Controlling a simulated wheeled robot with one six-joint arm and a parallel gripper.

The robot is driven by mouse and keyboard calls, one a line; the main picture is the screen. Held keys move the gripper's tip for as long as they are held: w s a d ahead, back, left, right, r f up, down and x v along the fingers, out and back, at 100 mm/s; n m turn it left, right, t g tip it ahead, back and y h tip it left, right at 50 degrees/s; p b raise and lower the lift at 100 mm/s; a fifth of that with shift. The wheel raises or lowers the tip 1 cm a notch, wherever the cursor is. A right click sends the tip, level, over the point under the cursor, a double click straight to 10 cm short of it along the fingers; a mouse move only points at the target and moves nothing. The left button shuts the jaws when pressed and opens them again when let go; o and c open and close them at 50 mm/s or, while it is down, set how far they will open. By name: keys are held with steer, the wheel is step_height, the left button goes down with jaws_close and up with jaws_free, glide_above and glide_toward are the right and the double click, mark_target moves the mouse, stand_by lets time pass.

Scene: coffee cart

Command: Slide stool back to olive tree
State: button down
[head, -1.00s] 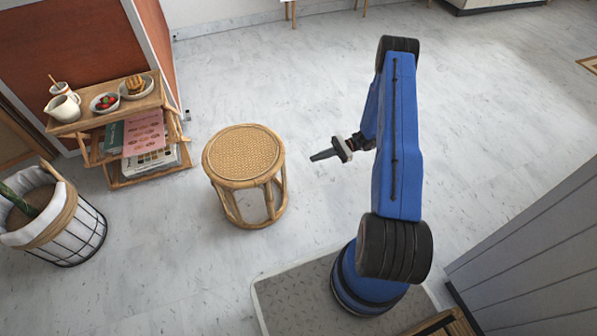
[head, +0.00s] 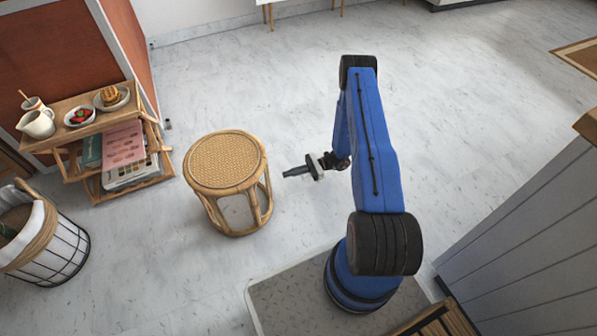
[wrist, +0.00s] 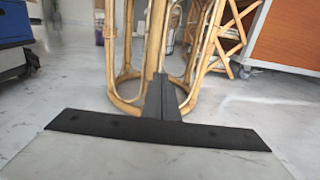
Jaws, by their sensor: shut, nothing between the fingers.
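The round rattan stool (head: 226,162) stands upright on the floor, left of my arm in the head view. Its cane legs and lower ring (wrist: 128,60) fill the middle of the wrist view. My gripper (head: 286,174) is shut and empty, held low and pointing left at the stool. A small gap shows between its tips and the stool in the head view; in the wrist view the fingers (wrist: 160,85) overlap the lower stool, so contact is unclear. A basket planter (head: 55,255), with a white liner and a green stem, is cut off at the left edge; no olive foliage shows.
A wooden side table (head: 88,118) with a jug, bowls and magazines stands behind and left of the stool. A grey panelled counter (head: 530,230) is at right. The floor (head: 150,235) between stool and planter is clear.

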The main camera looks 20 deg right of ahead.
steer(key=a, duration=0.6)
steer(key=shift+w, duration=0.35)
